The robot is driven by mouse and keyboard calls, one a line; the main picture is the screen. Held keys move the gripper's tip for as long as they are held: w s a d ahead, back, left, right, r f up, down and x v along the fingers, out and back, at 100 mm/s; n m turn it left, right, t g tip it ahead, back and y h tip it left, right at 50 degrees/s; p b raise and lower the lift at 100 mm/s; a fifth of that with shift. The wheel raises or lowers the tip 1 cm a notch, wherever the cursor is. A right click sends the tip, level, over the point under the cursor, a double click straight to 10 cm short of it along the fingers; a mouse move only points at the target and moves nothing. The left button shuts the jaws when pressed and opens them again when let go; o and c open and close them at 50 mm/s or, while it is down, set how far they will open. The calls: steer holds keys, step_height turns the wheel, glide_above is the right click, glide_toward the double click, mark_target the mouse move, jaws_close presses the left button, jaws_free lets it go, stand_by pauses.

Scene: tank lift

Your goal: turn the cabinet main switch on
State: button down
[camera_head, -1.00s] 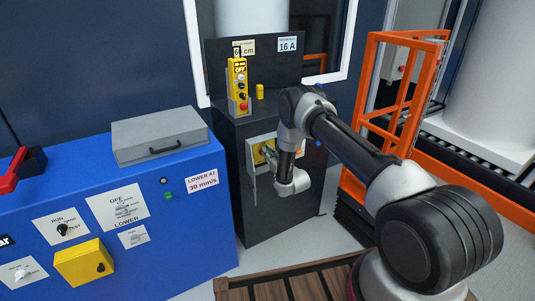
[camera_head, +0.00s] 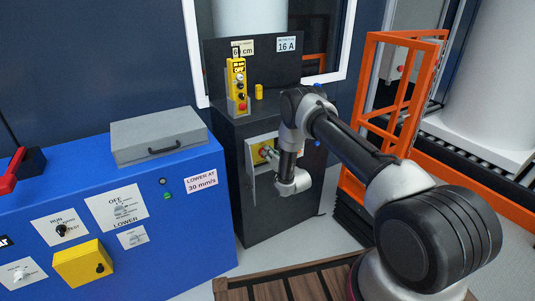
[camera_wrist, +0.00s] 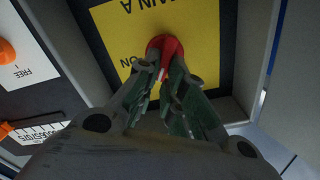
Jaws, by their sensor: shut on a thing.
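The main switch is a red knob (camera_wrist: 165,46) on a yellow plate (camera_wrist: 205,30) lettered "MAIN A" and "ON" in the wrist view. My gripper (camera_wrist: 170,68) is shut on the red knob, one finger on each side of it. The fingers hide part of the knob and the plate. In the head view the yellow plate (camera_head: 257,151) is set in the front of the dark cabinet (camera_head: 285,211). My gripper (camera_head: 266,154) reaches it from the right, and the knob itself is hidden there.
A yellow pendant (camera_head: 238,84) stands on the cabinet top. A blue console (camera_head: 190,240) is at the left, and an orange frame (camera_head: 403,95) stands at the right. An orange knob (camera_wrist: 5,52) labelled "FREE" is beside the plate in the wrist view.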

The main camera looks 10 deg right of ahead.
steer(key=m, duration=0.6)
steer(key=shift+w+d+f, duration=0.1)
steer(key=shift+d+f, duration=0.25)
steer(key=shift+f, duration=0.05)
steer(key=m, duration=0.3)
steer(key=f+m, duration=0.1)
steer(key=m, duration=0.1)
steer(key=shift+d+m, duration=0.1)
steer(key=shift+m, duration=0.3)
steer(key=c, duration=1.5)
jaws_free()
steer(key=v, duration=1.2)
steer(key=shift+r, duration=0.1)
